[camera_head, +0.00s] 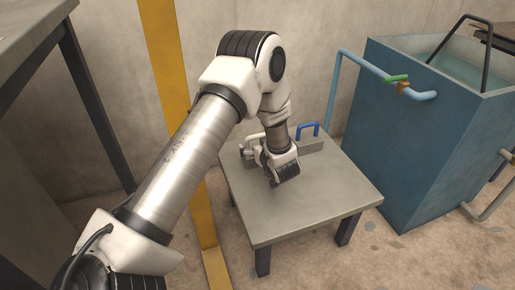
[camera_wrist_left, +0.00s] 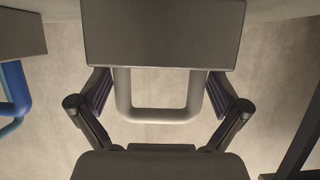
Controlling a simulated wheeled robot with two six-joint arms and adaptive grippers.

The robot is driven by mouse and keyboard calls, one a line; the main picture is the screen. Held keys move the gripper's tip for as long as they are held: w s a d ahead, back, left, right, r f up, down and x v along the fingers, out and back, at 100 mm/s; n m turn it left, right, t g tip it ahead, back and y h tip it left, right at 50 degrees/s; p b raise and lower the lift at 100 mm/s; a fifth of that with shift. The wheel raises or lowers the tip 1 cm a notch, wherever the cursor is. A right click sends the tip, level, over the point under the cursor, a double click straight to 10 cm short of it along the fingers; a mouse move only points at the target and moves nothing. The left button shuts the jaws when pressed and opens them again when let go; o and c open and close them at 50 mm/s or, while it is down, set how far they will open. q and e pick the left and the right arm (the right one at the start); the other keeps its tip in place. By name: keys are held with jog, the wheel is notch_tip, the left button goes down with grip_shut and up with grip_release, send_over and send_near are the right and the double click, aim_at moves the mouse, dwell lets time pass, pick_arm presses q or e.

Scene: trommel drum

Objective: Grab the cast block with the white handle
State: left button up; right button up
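The cast block with the white handle (camera_wrist_left: 160,35) fills the top middle of the left wrist view as a grey slab. Its white U-shaped handle (camera_wrist_left: 160,116) points toward the gripper. In the head view the white handle (camera_head: 252,138) shows beside my left gripper (camera_head: 268,160), at the back left of the small grey table (camera_head: 310,207); my arm hides most of its block. My left gripper is open, with one finger on each outer side of the handle (camera_wrist_left: 160,90). The fingertips are very close to its sides; contact is unclear. My right gripper is not in view.
A second block with a blue handle (camera_head: 308,130) stands just right of the white-handled one; its blue handle (camera_wrist_left: 18,92) shows left in the wrist view. The table's front is clear. A blue tank (camera_head: 420,140) with pipes stands right, a yellow post (camera_head: 168,70) left.

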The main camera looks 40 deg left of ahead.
pick_arm(q)
jog(key=c, duration=1.1)
jog(key=shift+c, duration=1.3)
jog(key=shift+r, duration=0.1)
